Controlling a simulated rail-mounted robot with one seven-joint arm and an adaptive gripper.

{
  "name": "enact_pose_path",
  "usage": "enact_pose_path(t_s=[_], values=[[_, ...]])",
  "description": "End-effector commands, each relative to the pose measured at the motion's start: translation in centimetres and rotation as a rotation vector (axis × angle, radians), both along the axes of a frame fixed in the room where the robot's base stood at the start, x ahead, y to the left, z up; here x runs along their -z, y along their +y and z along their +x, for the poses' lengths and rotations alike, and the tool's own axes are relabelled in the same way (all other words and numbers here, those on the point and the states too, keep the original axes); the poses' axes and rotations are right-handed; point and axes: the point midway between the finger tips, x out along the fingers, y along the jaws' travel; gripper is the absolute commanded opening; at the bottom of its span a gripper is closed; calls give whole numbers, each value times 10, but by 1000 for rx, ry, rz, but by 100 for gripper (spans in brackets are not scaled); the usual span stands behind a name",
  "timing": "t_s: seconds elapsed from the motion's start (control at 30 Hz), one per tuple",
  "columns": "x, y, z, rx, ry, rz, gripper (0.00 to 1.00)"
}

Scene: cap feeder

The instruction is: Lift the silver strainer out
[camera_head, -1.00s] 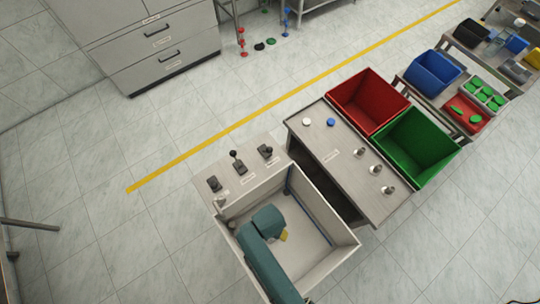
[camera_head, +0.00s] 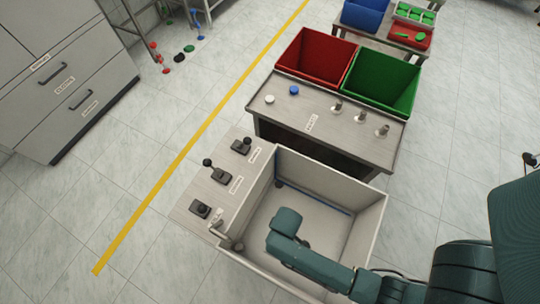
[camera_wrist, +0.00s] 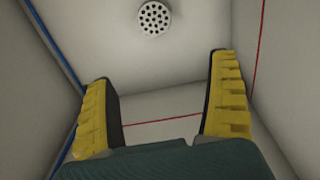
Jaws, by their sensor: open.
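The silver strainer (camera_wrist: 153,18) shows in the wrist view as a small round disc full of dark holes, set against a pale inner surface of the basin. My gripper (camera_wrist: 161,70) is open and empty, its two yellow ribbed fingers wide apart. The strainer lies beyond the fingertips, near the top of the picture, and does not touch them. In the head view my teal arm reaches down into the pale square basin (camera_head: 353,240). The fingers and the strainer cannot be made out in that view.
The basin's walls stand close around my gripper. A panel with several black levers (camera_head: 221,174) adjoins the basin's left side. A metal table (camera_head: 330,112) with caps and small metal posts stands behind it. Red (camera_head: 313,57) and green (camera_head: 384,81) bins stand farther back.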

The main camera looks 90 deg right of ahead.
Motion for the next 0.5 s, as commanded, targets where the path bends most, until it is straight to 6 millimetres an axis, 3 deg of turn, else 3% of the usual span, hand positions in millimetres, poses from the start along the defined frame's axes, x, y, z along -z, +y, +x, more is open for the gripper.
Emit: enact_pose_path(t_s=[0.03, 0.1, 0.23, 0.5], values=[[17, 0, -9, 22, 8, 5, 90], [20, 0, -13, 37, 12, 7, 90], [39, -1, -13, 38, 13, 8, 90], [106, 0, -12, 38, 14, 8, 90]])
